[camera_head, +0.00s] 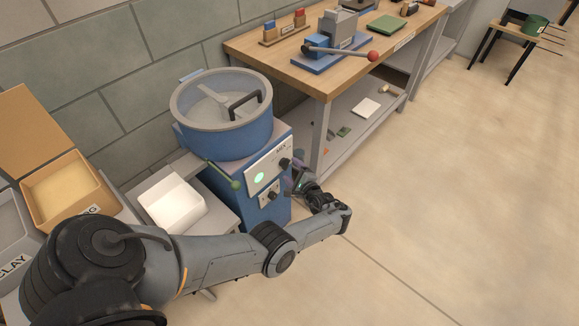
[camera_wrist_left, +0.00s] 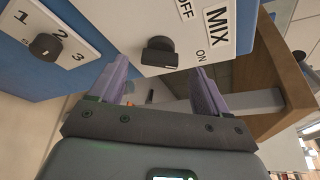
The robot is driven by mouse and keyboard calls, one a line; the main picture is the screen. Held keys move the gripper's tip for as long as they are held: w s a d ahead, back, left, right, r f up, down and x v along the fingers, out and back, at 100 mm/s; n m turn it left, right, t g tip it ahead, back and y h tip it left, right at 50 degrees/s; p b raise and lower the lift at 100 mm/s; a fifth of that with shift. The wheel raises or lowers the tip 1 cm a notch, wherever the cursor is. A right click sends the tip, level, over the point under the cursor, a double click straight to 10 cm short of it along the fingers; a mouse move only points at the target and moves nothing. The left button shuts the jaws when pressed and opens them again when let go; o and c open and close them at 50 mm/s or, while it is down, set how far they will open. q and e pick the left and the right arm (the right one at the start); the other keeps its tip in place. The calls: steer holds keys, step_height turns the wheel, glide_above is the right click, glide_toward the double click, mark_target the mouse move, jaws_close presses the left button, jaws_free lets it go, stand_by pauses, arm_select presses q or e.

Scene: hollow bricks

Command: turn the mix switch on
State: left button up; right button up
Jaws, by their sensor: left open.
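The mix switch is a black knob (camera_wrist_left: 159,52) on a white panel marked MIX, OFF and ON in the left wrist view. In the head view the panel (camera_head: 268,168) is on the front of the blue mixer (camera_head: 228,133), with a lit green lamp beside the knob. My left gripper (camera_head: 293,172) is at the panel's right end. In the left wrist view its purple fingers (camera_wrist_left: 160,88) are open and lie to either side of the knob, seemingly just short of it. I cannot tell the knob's setting for sure. My right gripper is not in view.
A second knob (camera_wrist_left: 46,47) marked 1, 2, 3 is on a lower panel. A white tub (camera_head: 171,199) stands beside the mixer. A wooden workbench (camera_head: 300,72) is close behind on the right. The floor at right is clear.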

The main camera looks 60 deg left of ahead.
arm_select(q)
steer(key=p+v, duration=0.1)
steer(key=v, duration=0.6)
steer(key=shift+d+p, duration=0.3)
steer(key=shift+d, duration=0.05)
